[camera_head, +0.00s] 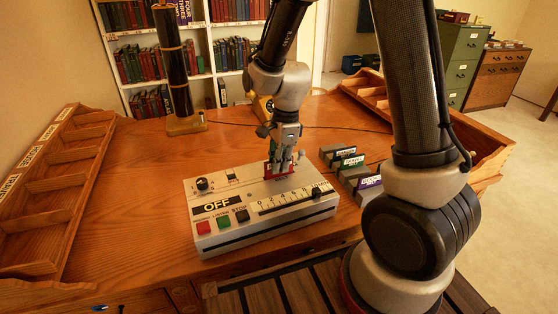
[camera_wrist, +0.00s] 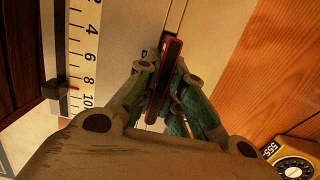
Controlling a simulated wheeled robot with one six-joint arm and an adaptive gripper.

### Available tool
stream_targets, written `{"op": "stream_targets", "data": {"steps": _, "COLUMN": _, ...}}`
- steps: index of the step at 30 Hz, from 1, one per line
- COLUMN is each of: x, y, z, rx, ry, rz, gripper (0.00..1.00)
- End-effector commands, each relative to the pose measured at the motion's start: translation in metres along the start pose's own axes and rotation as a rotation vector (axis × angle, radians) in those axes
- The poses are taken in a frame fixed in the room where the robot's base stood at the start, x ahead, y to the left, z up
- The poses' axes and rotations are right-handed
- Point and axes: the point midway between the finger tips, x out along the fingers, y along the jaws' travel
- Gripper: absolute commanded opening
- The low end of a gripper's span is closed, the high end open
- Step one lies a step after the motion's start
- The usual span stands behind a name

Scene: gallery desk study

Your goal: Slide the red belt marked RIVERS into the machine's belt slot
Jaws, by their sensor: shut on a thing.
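The red belt (camera_head: 280,169) is in my gripper (camera_head: 283,160), over the top of the machine near its back edge. In the wrist view the belt (camera_wrist: 166,80) shows as a narrow dark bar with red edges between the fingers of my gripper (camera_wrist: 163,85). Its marking cannot be read. The machine (camera_head: 262,227) is a pale box with an OFF display. A narrow slot line (camera_wrist: 176,18) runs on its top, and the belt lies roughly along it. I cannot tell how deep the belt sits in it, as the fingers hide its lower part.
A yellow telephone (camera_wrist: 294,168) is behind the machine. A dark cylinder (camera_head: 174,65) stands at the back left. Wooden pigeonholes (camera_head: 62,190) line the left side.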

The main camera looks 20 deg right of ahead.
Motion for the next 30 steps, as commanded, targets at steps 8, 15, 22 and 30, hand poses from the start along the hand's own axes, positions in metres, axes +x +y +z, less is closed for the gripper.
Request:
{"op": "stream_targets", "data": {"steps": 8, "x": 0.008, "y": 0.000, "z": -0.001, "rx": -0.001, "ry": 0.000, "rz": 0.001, "gripper": 0.00}}
{"op": "stream_targets", "data": {"steps": 15, "x": 0.013, "y": 0.000, "z": -0.002, "rx": -0.001, "ry": 0.000, "rz": 0.000, "gripper": 0.19}}
{"op": "stream_targets", "data": {"steps": 22, "x": 0.014, "y": 0.000, "z": -0.002, "rx": -0.001, "ry": 0.000, "rz": 0.001, "gripper": 0.35}}
{"op": "stream_targets", "data": {"steps": 30, "x": 0.007, "y": 0.000, "z": -0.001, "rx": -0.001, "ry": -0.001, "rz": -0.001, "gripper": 0.35}}
